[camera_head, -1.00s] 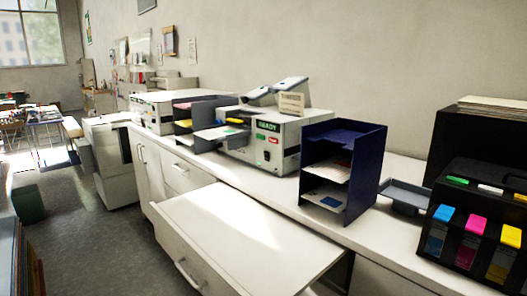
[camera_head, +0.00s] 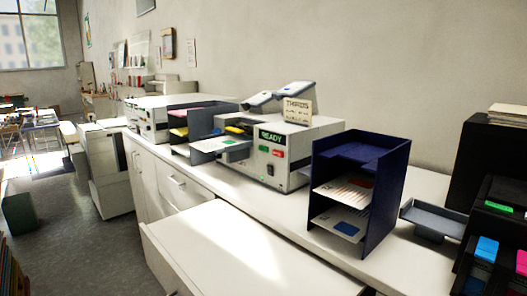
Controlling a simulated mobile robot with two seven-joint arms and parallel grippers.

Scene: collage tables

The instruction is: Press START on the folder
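The folder is a white machine (camera_head: 284,150) on the counter, left of the blue shelf unit. Its dark display (camera_head: 271,136) reads READY in green. Below the display are a small green button (camera_head: 264,149) and a red button (camera_head: 278,153); their lettering is too small to read. A sheet lies on the grey tray (camera_head: 218,144) at the machine's left side. A small sign (camera_head: 298,110) stands on top of it. Neither of my grippers is in view.
A blue shelf unit (camera_head: 385,190) with papers stands right of the machine. A grey tray (camera_head: 433,219) and a black unit with coloured cartridges (camera_head: 490,250) are farther right. A white pull-out surface (camera_head: 235,248) juts out in front of the counter.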

